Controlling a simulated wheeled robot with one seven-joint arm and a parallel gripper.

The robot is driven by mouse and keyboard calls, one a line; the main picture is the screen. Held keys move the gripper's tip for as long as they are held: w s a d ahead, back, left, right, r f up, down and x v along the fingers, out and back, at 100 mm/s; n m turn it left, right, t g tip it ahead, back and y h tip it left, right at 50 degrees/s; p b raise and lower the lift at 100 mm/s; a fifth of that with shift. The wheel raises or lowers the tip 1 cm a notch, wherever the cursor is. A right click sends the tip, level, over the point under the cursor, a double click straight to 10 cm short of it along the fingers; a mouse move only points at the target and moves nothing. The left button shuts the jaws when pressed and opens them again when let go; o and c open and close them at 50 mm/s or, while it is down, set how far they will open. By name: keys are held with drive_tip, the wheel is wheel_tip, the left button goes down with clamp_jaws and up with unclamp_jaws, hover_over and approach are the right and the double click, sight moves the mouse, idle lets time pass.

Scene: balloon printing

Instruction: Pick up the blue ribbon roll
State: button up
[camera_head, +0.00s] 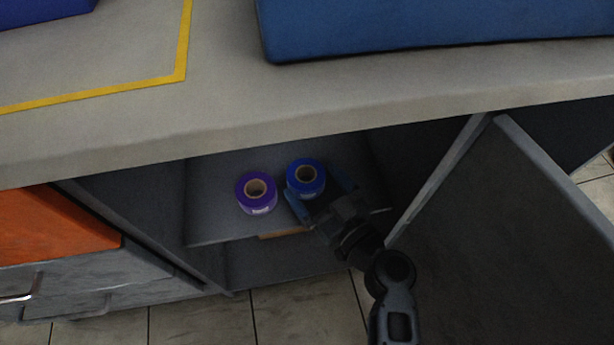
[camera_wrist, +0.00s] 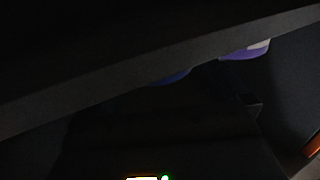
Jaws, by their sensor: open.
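The blue ribbon roll (camera_head: 306,176) stands with its hole facing up on a shelf inside the open cabinet, in the head view. A purple ribbon roll (camera_head: 256,194) stands just left of it. My gripper (camera_head: 322,194) is open at the shelf's front, its fingers reaching to the front and right of the blue roll. I cannot tell whether a finger touches it. In the dark wrist view, a sliver of the blue roll (camera_wrist: 172,78) and the lower part of the purple roll (camera_wrist: 244,51) show; a dark diagonal band hides most of both.
The cabinet shelf (camera_head: 215,225) lies under a grey countertop (camera_head: 120,125). An open door (camera_head: 520,240) stands to the right of my arm. An orange drawer front (camera_head: 50,235) is on the left. A large blue box (camera_head: 430,30) sits on the counter.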

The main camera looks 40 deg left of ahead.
sight(306, 175)
drive_tip(key=shift+x, duration=1.9)
drive_tip(key=shift+c, duration=0.4)
drive_tip(key=c, duration=0.7)
